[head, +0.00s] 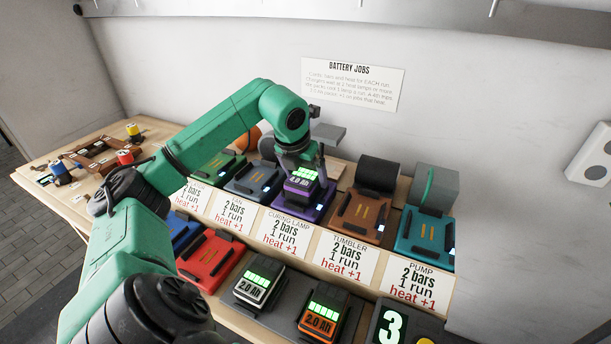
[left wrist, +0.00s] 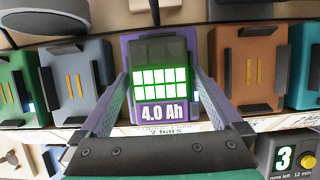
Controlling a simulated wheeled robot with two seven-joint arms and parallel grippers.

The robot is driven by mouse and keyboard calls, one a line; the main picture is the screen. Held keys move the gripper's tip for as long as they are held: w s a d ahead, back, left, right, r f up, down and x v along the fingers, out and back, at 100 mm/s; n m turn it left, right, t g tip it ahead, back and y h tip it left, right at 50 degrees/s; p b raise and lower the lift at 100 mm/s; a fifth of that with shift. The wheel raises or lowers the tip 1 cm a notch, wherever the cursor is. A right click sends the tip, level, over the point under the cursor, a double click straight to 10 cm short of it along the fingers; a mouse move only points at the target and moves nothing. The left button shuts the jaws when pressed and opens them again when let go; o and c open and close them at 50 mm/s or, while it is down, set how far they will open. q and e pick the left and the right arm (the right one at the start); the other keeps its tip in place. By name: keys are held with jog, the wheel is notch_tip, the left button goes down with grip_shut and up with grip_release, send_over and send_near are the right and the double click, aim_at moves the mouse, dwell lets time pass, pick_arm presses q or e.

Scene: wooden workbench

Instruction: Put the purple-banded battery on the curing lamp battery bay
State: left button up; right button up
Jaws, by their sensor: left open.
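The purple-banded battery (head: 302,184) is on the purple curing lamp bay (head: 322,208), behind the CURING LAMP card. In the left wrist view the battery (left wrist: 161,80) shows a lit green bar display and a purple 4.0 Ah label, with the purple bay (left wrist: 133,50) behind it. My left gripper (head: 306,166) is open, with its fingers on either side of the battery; in the left wrist view the gripper (left wrist: 165,88) has a finger left and right of it. Whether the fingers touch it cannot be told. The battery's underside is hidden. My right gripper is not in view.
Green, grey, brown (head: 362,215) and teal (head: 427,238) bays flank the purple one. In front are job cards (head: 343,258), a red charger (head: 210,262), two batteries (head: 258,288) (head: 322,315) on dark docks, and a counter showing 3 (head: 392,327). Small parts lie at the left.

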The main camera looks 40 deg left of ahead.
pick_arm(q)
jog(key=p+v, duration=0.1)
jog(key=v, duration=1)
jog(key=shift+s+r+p, duration=0.2)
jog(key=shift+r+p, duration=0.05)
jog(key=shift+p, duration=0.1)
